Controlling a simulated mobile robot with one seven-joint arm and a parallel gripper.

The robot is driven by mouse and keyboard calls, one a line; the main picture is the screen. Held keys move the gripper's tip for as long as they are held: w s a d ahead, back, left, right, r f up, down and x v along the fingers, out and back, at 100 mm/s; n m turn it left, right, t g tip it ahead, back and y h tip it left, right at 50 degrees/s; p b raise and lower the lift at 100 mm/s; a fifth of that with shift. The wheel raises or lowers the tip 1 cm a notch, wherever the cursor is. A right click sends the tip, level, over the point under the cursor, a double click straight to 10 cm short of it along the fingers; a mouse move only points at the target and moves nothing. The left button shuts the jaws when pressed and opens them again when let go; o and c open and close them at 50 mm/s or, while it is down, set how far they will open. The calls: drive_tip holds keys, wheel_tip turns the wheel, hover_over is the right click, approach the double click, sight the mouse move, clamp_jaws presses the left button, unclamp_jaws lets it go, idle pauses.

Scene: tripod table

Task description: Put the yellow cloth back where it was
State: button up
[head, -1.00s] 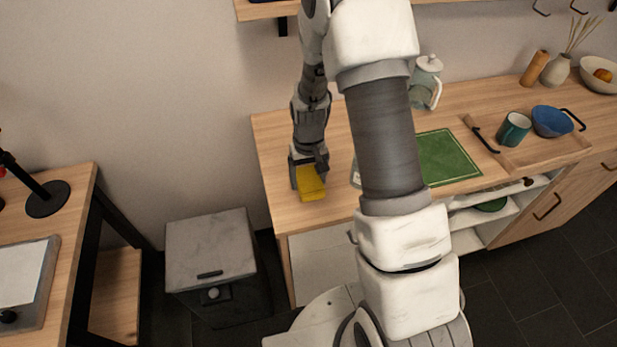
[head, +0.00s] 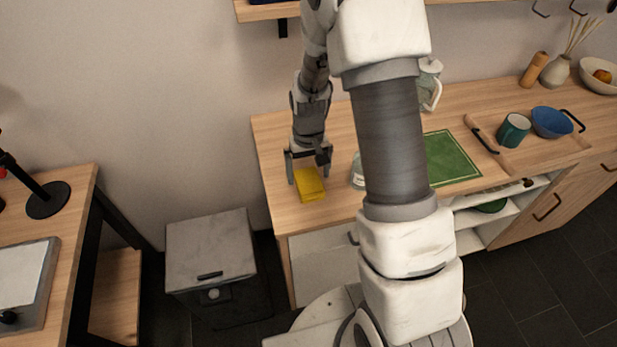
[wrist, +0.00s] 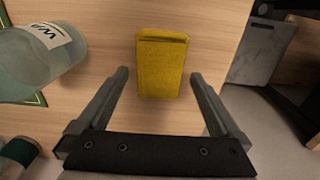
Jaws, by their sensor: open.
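The yellow cloth (head: 309,185) lies folded on the left end of the wooden counter (head: 278,136), near its front left corner. In the wrist view the yellow cloth (wrist: 162,65) lies flat on the wood, ahead of and between the fingers. My gripper (head: 309,176) is open and empty just above and behind the cloth. In the wrist view my gripper (wrist: 158,75) shows both fingers spread, one to each side of the cloth's near end, with visible gaps.
A labelled glass bottle (wrist: 38,60) stands close beside the cloth; it also shows partly behind my arm in the head view (head: 358,172). A green mat (head: 452,158) lies further right. A grey bin (head: 210,250) stands on the floor left of the counter.

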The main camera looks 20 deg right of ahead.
wheel_tip(320, 180, up, 10)
wheel_tip(320, 180, up, 13)
drive_tip(key=t, duration=0.3)
hover_over(309, 181)
drive_tip(key=s, duration=0.8)
drive_tip(key=s+r+t, duration=0.2)
drive_tip(key=s+r, duration=0.4)
drive_tip(key=s, duration=0.6)
drive_tip(key=shift+s+r+t, duration=0.2)
drive_tip(key=shift+r+t, duration=0.1)
drive_tip(key=shift+r, duration=0.1)
drive_tip(key=shift+c, duration=0.3)
